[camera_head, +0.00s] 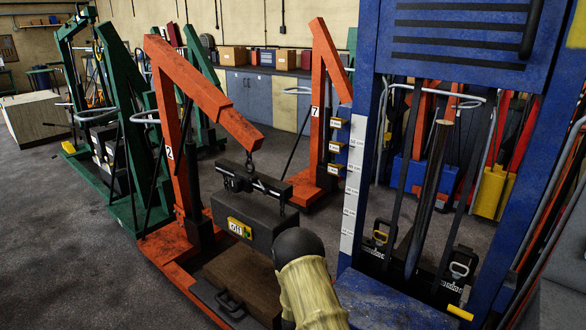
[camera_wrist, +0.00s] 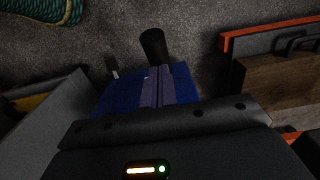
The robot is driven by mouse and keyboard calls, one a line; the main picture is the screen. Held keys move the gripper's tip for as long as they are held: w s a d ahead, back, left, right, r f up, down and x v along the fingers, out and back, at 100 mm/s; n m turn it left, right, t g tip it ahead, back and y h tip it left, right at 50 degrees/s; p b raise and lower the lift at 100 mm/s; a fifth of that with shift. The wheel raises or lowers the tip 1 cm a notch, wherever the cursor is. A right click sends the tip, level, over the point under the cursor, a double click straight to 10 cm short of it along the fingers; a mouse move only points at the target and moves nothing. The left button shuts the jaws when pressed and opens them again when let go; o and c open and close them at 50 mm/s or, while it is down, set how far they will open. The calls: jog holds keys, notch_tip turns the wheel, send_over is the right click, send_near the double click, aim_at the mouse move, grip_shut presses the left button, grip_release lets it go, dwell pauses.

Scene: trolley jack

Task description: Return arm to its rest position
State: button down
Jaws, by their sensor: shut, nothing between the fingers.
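My gripper (camera_wrist: 158,72) shows in the wrist view as two narrow greyish strips side by side, shut and empty, beyond the dark wrist housing. It is above a blue base plate (camera_wrist: 185,82), with a dark upright cylinder (camera_wrist: 153,46) just past it. In the head view part of my arm, with a tan sleeve and black joint, reaches in at the bottom centre; the gripper cannot be made out there. A blue lifting frame (camera_head: 365,130) with a white height scale (camera_head: 353,185) stands right of the arm.
An orange crane (camera_head: 200,90) marked 2 hangs a dark block (camera_head: 243,222) close to my arm, over a brown wooden block (camera_head: 240,282). Green cranes (camera_head: 122,85) stand at left, another orange crane (camera_head: 318,110) behind. Open grey floor (camera_head: 60,240) lies at left.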

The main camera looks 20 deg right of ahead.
notch_tip(320, 180, up, 23)
jog(key=s+a+n+t+p, duration=0.1)
jog(key=s+n+p, duration=0.15)
jog(key=n, duration=0.25)
jog(key=s+r+n+p, duration=0.2)
jog(key=s+r+n, duration=0.1)
jog(key=s+r, duration=0.3)
jog(key=s+r+n+t+p, duration=0.1)
jog(key=s+r+n+p, duration=0.1)
jog(key=s+r, duration=0.4)
notch_tip(320, 180, up, 5)
jog(key=shift+s+r+n+t, duration=0.2)
jog(key=shift+s+n+t, duration=0.1)
jog(key=shift+n, duration=0.1)
jog(key=shift+d, duration=0.2)
